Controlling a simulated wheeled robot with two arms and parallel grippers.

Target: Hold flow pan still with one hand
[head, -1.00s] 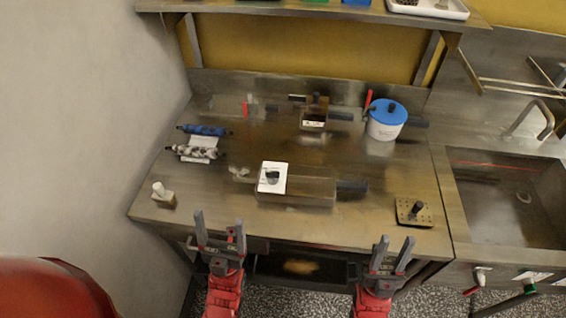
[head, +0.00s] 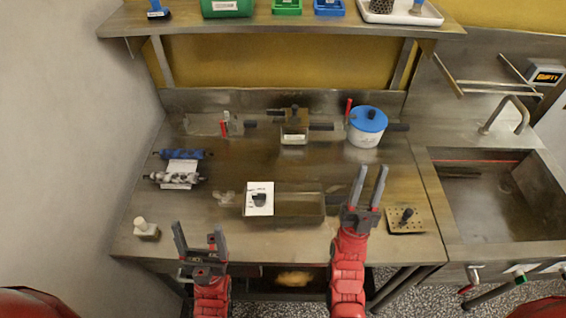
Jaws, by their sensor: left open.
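A shallow rectangular metal pan (head: 300,207), which I take to be the flow pan, rests on the steel table near its front. A white card (head: 260,198) with a dark picture stands at its left part. My left gripper (head: 200,236) is open and empty at the table's front edge, left of and apart from the pan.
A blue-lidded white pot (head: 366,130) and a small brown container (head: 295,128) stand at the back. Rollers (head: 178,178) lie at left, a small white-topped block (head: 146,230) at front left. A perforated plate (head: 406,219) lies at right, beside the sink (head: 485,200).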

